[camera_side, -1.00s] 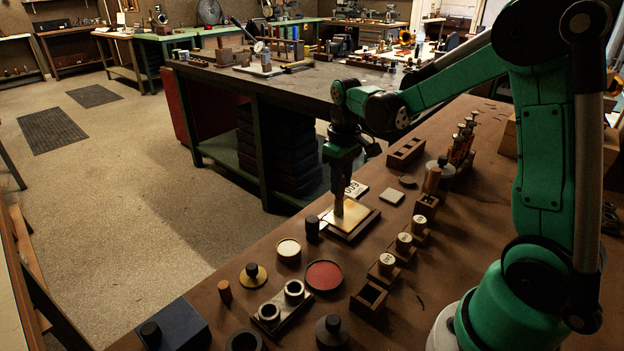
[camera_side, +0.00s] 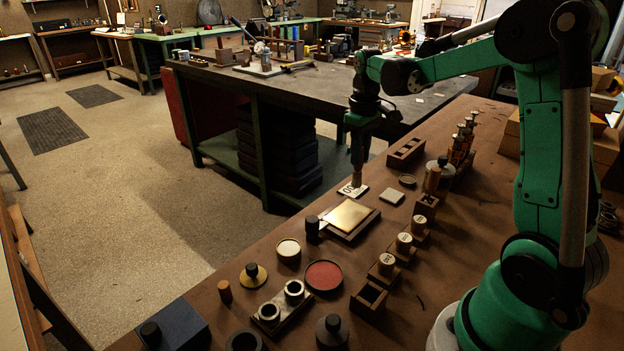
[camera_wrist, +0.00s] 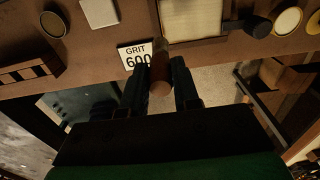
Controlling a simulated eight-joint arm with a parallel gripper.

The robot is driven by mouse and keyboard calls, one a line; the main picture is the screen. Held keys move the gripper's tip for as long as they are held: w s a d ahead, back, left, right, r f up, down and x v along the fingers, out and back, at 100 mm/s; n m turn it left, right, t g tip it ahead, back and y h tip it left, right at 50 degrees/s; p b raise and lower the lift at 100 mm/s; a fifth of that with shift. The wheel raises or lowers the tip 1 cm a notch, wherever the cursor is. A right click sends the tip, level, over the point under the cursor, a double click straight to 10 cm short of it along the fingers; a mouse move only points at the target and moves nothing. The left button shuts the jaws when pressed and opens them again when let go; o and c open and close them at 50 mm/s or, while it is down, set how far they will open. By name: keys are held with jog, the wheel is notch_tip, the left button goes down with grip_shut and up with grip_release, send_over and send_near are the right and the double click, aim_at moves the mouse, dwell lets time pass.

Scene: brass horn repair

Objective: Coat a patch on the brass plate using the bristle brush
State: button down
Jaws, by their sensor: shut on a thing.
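The brass plate (camera_side: 347,215) lies in a dark frame on the brown bench, its gold top bare of any tool. It also shows as a pale panel at the top of the wrist view (camera_wrist: 192,20). My gripper (camera_side: 358,168) hangs just behind the plate, over the white grit card. In the wrist view my gripper (camera_wrist: 160,68) is shut on a brown cylindrical handle, which I take for the bristle brush (camera_wrist: 160,82). The brush's lower end (camera_side: 357,183) points down in the side view. No coated patch can be made out on the plate.
The grit 600 card (camera_wrist: 136,55) lies near the bench's far edge. A red round pad (camera_side: 324,275), a cream-topped tin (camera_side: 288,249) and a dark cylinder (camera_side: 312,228) stand in front of the plate. Small wooden holders line its right. Floor lies beyond the edge.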

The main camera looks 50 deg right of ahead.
jog(key=shift+r, duration=2.2)
